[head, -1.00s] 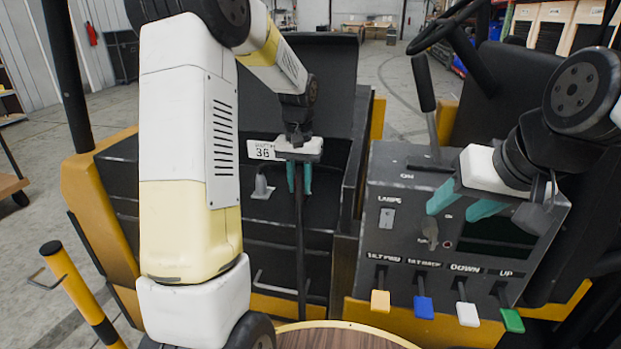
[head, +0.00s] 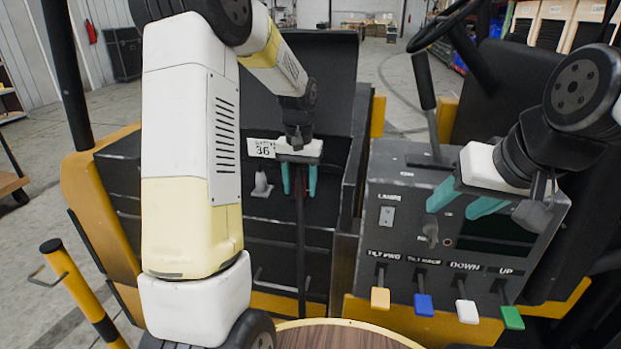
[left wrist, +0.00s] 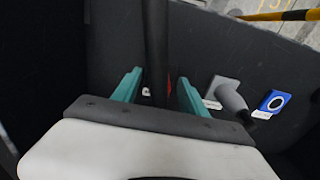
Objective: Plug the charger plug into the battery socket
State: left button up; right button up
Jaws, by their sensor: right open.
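My left gripper (head: 299,180) points down in front of the dark compartment of the truck, teal fingers apart around a narrow black bar or cable (head: 301,240). In the left wrist view the same black piece (left wrist: 156,45) runs between the fingertips (left wrist: 160,88); whether they clamp it is unclear. A grey plug-like piece (head: 262,186) is just left of the left gripper; in the left wrist view it is a grey cylinder (left wrist: 232,98) by a pale plate. I cannot tell whether it is the charger plug or socket. My right gripper (head: 462,206) is open and empty before the control panel.
A white label reading 36 (head: 262,148) is beside the left gripper. A blue tag (left wrist: 273,102) is beside the grey cylinder. The control panel (head: 400,225) has several coloured levers below. A round wooden top (head: 340,337) is at the bottom; a yellow-black post (head: 82,295) stands left.

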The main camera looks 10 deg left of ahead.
aim_at(300, 170)
pick_arm(q)
notch_tip(300, 170, up, 7)
jog(key=shift+r, duration=0.4)
dwell(0.4)
jog(key=shift+s+r, duration=0.25)
jog(key=shift+r, duration=0.1)
jog(key=s+d+r+t+h, duration=0.1)
jog(key=s+r+t, duration=0.2)
jog(key=s, duration=0.8)
jog(key=s+d+r+t+h, duration=0.1)
jog(key=s+r+t, duration=0.2)
jog(key=s, duration=0.9)
jog(key=shift+s+r, duration=0.25)
jog(key=shift+s, duration=0.05)
